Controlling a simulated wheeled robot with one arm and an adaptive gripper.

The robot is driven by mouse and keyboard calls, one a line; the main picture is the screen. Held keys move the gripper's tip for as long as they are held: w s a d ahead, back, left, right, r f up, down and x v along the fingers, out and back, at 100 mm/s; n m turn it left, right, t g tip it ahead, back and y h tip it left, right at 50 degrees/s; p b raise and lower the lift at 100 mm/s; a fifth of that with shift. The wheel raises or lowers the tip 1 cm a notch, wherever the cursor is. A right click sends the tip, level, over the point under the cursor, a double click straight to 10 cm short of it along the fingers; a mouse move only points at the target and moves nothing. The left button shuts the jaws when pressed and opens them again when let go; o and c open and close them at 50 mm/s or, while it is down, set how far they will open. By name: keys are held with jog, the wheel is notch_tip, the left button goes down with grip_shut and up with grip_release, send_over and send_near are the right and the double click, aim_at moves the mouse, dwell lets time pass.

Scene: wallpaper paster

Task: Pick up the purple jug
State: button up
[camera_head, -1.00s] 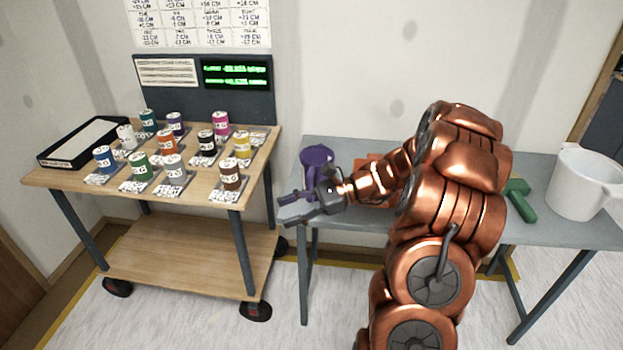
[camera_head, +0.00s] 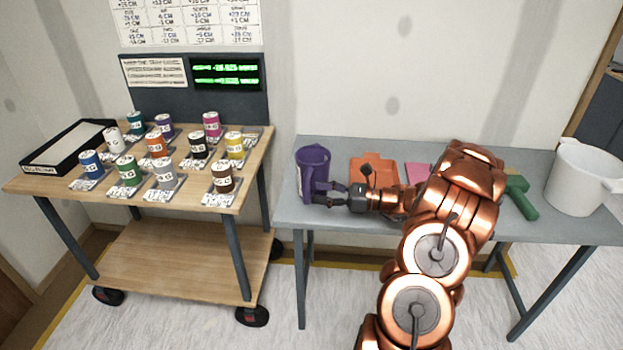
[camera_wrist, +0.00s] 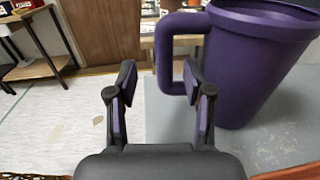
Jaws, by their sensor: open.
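The purple jug (camera_head: 312,162) stands upright at the left end of the grey table. Its handle faces my gripper (camera_head: 328,197), which reaches in low from the right, close to the jug's near side. In the wrist view the jug (camera_wrist: 262,65) fills the upper right. There my gripper (camera_wrist: 159,72) is open, and the upright bar of the handle shows between the two fingers. The right finger overlaps the handle's opening. I cannot tell whether either finger touches the handle.
An orange item (camera_head: 372,166), a pink item (camera_head: 417,172), a green tool (camera_head: 520,196) and a white pot (camera_head: 583,178) are on the grey table (camera_head: 345,215). A wooden cart (camera_head: 215,200) with several labelled cans stands left, across a narrow gap.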

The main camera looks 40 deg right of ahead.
aim_at(307, 201)
jog(key=x, duration=0.4)
jog(key=shift+w+a+f+p, duration=0.1)
jog(key=shift+w+f+p, duration=0.2)
jog(key=shift+w+p, duration=0.15)
grip_shut()
dwell(0.4)
